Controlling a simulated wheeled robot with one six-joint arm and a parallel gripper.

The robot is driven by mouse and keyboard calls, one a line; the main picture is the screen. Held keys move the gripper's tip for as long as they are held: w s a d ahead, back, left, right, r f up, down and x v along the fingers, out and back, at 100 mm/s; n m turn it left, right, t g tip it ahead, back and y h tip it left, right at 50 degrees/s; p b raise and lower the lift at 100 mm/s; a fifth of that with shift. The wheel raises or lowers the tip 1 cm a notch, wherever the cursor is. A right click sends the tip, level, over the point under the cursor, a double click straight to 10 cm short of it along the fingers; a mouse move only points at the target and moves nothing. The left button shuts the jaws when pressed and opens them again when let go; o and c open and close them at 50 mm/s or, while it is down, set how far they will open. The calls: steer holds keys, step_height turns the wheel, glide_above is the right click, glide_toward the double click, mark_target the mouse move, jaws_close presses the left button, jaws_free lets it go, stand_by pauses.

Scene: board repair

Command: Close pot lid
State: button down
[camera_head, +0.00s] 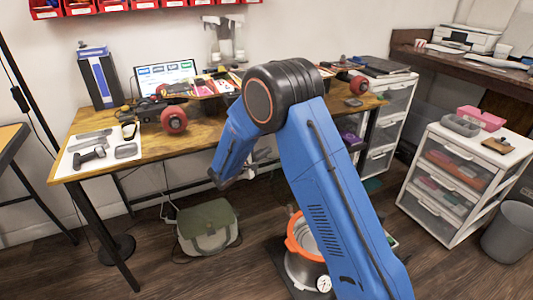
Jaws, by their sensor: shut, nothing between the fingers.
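A metal pot (303,268) with a bright orange rim stands low on the floor, partly behind my blue arm. Its inside shows silver within the rim, and a round white dial (323,284) is on its front. My arm rises from the lower right, bends at a dark elbow and points down to the left in front of the workbench.
A wooden workbench (160,147) holds a laptop (167,74), tools and a skateboard with red wheels (174,120). A green bag (208,228) lies on the floor left of the pot. White drawers (455,190) and a grey bin (508,233) stand at right. Floor between bag and pot is narrow.

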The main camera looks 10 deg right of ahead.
steer(key=w+d, duration=0.1)
steer(key=d, duration=0.5)
steer(key=shift+w+d, duration=0.2)
steer(key=shift+d, duration=0.15)
steer(key=shift+r, duration=0.15)
